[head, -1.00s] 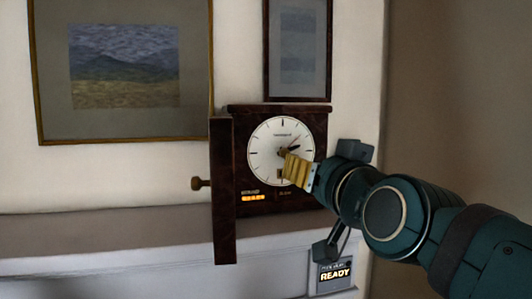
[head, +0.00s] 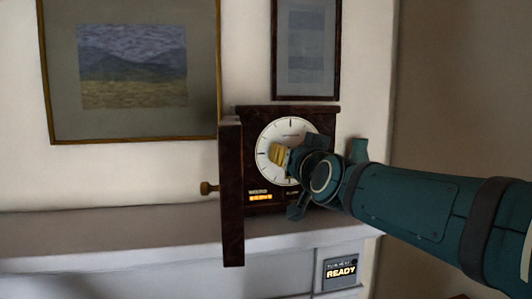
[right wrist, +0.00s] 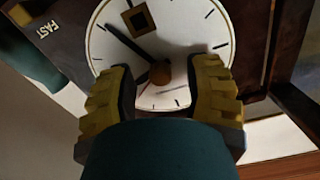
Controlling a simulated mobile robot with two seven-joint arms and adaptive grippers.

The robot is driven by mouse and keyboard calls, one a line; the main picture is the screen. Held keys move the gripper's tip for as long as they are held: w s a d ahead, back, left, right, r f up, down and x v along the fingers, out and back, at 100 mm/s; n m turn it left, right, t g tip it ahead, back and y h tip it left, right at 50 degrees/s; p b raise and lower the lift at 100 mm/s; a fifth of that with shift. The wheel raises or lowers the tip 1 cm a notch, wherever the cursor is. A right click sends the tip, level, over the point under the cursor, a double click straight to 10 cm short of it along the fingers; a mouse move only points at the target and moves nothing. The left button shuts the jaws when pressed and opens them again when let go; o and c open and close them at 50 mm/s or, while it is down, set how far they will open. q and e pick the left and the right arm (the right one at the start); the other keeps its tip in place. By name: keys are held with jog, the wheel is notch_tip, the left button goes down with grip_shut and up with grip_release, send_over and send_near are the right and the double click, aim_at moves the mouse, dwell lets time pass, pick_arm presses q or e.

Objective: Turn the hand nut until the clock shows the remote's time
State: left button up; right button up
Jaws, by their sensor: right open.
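The clock (head: 321,191) is a dark wooden case with a round white dial (head: 292,125), standing on the shelf with its door (head: 231,200) swung open. In the right wrist view, a brass hand nut (right wrist: 160,73) sits at the centre of the dial (right wrist: 188,25). A long black hand (right wrist: 126,42) points to the upper left there. My right gripper (head: 280,154) is open in front of the dial; its yellow-padded fingers (right wrist: 163,72) stand on both sides of the nut, with gaps visible. In the head view they hide the nut and hands. My left gripper is out of view.
A lit orange display (head: 260,197) is on the clock's lower front. A small panel reading READY (head: 341,271) is on the shelf's front. Framed pictures (head: 132,65) hang behind. The shelf (head: 120,235) left of the door is clear.

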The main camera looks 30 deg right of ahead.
jog(key=shift+w+d, duration=0.1)
jog(key=shift+w, duration=0.05)
grip_shut()
jog(key=shift+f+m, duration=0.1)
jog(key=shift+m, duration=0.4)
grip_release()
